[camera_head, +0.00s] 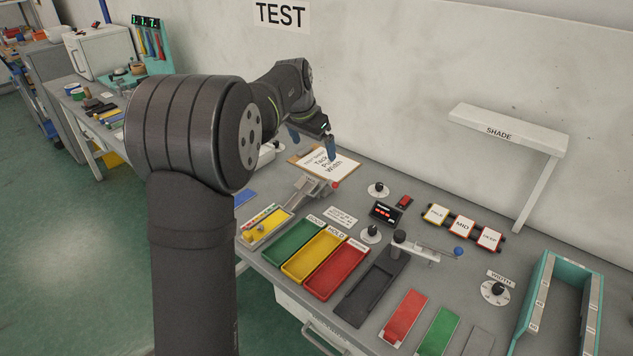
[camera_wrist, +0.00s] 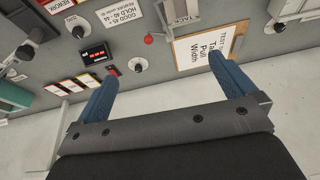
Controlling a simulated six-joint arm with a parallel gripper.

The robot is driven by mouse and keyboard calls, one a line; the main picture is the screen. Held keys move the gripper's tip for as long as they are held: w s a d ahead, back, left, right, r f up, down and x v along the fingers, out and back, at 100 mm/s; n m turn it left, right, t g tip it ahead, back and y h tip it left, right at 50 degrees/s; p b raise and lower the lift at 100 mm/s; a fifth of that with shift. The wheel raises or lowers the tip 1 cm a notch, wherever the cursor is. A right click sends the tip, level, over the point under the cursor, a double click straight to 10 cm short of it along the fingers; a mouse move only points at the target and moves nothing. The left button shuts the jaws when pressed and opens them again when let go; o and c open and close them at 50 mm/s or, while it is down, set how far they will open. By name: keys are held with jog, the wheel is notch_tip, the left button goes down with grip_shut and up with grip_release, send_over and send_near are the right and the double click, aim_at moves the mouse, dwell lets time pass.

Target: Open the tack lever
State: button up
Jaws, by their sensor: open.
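The tack device (camera_head: 318,188) is a grey metal fixture on the bench, with a red ball knob (camera_head: 336,185) at its right end. In the wrist view the fixture (camera_wrist: 182,14) is at the top edge, partly cut off, with the label "TACK", and the red knob (camera_wrist: 149,39) is beside it. My gripper (camera_head: 312,143) is open and empty above the back of the bench, near the clipboard. In the wrist view its blue fingers (camera_wrist: 163,68) are wide apart, and the knob appears beyond the gap between them. Nothing touches the knob.
A clipboard (camera_head: 342,168) lies behind the fixture. Dials, a small display (camera_head: 386,213) and a blue-knobbed lever (camera_head: 458,251) are to the right. Green, yellow and red trays (camera_head: 335,275) are in front. A SHADE shelf (camera_head: 510,130) stands at the back right.

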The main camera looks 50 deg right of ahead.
jog(key=shift+r, duration=0.2)
jog(key=c, duration=1.2)
jog(key=shift+a+f, duration=0.15)
jog(key=shift+f, duration=0.1)
jog(key=c, duration=0.7)
jog(key=a+f+n+h, duration=0.1)
jog(key=f+n, duration=0.1)
jog(key=n, duration=0.1)
jog(key=a+f+n+h, duration=0.1)
jog(key=a+f+n, duration=0.1)
jog(key=n, duration=0.1)
jog(key=s+a+f+n+h, duration=0.1)
jog(key=f+n, duration=0.1)
jog(key=n, duration=0.2)
jog(key=shift+a+f+t, duration=0.2)
jog(key=shift+a+t, duration=0.2)
grip_shut()
jog(key=shift+a+f+n, duration=0.25)
jog(key=shift+a+n, duration=0.1)
jog(key=shift+n, duration=0.25)
